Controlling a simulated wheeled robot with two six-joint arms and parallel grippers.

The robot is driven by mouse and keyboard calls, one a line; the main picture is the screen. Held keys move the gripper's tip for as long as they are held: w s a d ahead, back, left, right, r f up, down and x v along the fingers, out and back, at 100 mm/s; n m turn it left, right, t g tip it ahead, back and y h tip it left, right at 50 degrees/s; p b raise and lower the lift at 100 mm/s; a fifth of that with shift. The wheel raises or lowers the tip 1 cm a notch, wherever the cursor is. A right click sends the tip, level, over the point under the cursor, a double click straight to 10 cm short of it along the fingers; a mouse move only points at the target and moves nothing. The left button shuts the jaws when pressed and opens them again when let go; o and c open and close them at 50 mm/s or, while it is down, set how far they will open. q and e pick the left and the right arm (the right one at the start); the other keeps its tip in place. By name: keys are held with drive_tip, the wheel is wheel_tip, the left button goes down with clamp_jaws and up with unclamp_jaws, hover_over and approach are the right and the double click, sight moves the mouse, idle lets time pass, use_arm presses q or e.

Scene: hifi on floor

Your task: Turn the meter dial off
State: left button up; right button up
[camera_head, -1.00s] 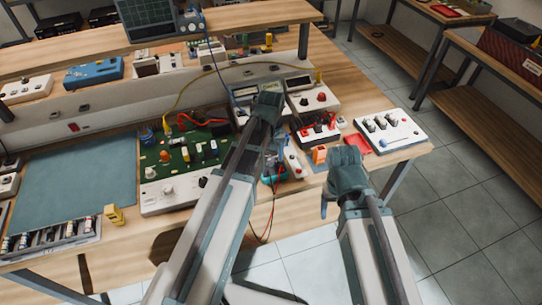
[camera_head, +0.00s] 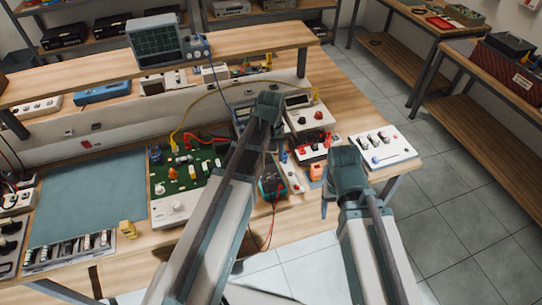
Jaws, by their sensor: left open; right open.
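A small teal and dark device (camera_head: 270,187) with red leads lies on the workbench, partly behind my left arm; it looks like a hand-held meter, but its dial cannot be made out. A light bench unit with a display (camera_head: 243,113) is partly hidden behind my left gripper. My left gripper (camera_head: 268,103) is open and appears over the middle of the bench, in front of that unit. My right gripper (camera_head: 344,160) is open and appears near the bench's front right part, left of a white box with dark knobs (camera_head: 382,150). I see neither gripper touching anything.
A white unit with red knobs (camera_head: 312,117) stands behind. An oscilloscope (camera_head: 157,42) sits on the raised shelf. Tiled floor is clear on the right.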

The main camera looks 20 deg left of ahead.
use_arm(q)
wheel_tip(320, 180, up, 4)
drive_tip(key=shift+f+p, duration=0.15)
drive_tip(key=shift+p, duration=1.05)
use_arm(e)
wheel_tip(320, 180, up, 4)
drive_tip(key=shift+f, duration=0.2)
use_arm(q)
drive_tip(key=s+d+f+m+y+b, duration=0.1)
drive_tip(key=s+d+f+m+b, duration=0.2)
drive_tip(key=s+d+m, duration=0.5)
drive_tip(key=s+d, duration=0.3)
drive_tip(key=s, duration=0.3)
drive_tip(key=shift+s+m, duration=0.3)
drive_tip(key=shift+s, duration=0.1)
use_arm(e)
wheel_tip(320, 180, down, 3)
